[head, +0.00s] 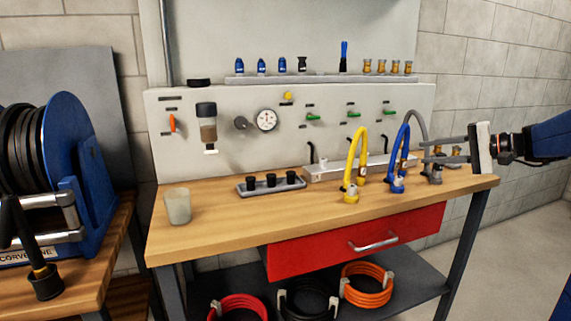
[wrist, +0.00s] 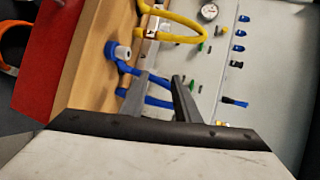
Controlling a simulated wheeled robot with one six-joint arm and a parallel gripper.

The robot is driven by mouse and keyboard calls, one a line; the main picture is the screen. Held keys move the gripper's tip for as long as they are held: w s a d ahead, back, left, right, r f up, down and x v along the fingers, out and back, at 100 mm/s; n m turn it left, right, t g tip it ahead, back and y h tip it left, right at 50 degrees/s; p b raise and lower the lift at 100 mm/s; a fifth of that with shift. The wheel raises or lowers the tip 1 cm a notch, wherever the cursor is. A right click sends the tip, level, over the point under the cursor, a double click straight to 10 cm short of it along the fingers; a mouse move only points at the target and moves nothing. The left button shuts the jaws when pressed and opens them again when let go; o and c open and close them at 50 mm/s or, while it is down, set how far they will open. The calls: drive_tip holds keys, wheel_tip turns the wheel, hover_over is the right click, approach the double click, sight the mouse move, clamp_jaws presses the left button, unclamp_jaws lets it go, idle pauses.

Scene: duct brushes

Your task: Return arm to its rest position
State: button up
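My gripper (head: 424,150) is at the right end of the workbench in the head view, reaching in from the right with its fingers pointing left. The two fingers are apart with nothing visible held between them. In the wrist view my gripper (wrist: 160,78) also shows a gap between the fingers. The blue hose (head: 402,150) stands looped on the bench to the left of the fingertips. It also shows beyond the fingers in the wrist view (wrist: 128,68). The grey hose (head: 424,128) is close to the fingers; I cannot tell whether they touch.
The wooden bench top (head: 225,222) holds a yellow hose (head: 350,165), a rack of black pieces (head: 271,186) and a cup (head: 177,206). A panel with a gauge (head: 266,120) stands behind. A blue hose reel (head: 75,160) is at left. Floor at lower right is clear.

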drive_tip(key=s+a+f+n+g+h, duration=0.25)
drive_tip(key=s+a+f, duration=0.35)
drive_tip(key=s+a, duration=0.3)
drive_tip(key=s+a+f+n+g+h, duration=0.1)
drive_tip(key=s+a+f+g+h, duration=0.2)
drive_tip(key=s+a+f, duration=0.5)
drive_tip(key=s+d+f+n+h, duration=0.2)
drive_tip(key=s+f, duration=0.3)
drive_tip(key=s, duration=0.4)
drive_tip(key=s+d+f+n+h, duration=0.2)
drive_tip(key=s+f, duration=0.3)
drive_tip(key=s, duration=0.5)
drive_tip(key=shift+s+d+n+t+h, duration=0.15)
drive_tip(key=shift+s+n+t+h, duration=0.2)
drive_tip(key=shift+h, duration=0.5)
drive_tip(key=shift+w+r, duration=0.1)
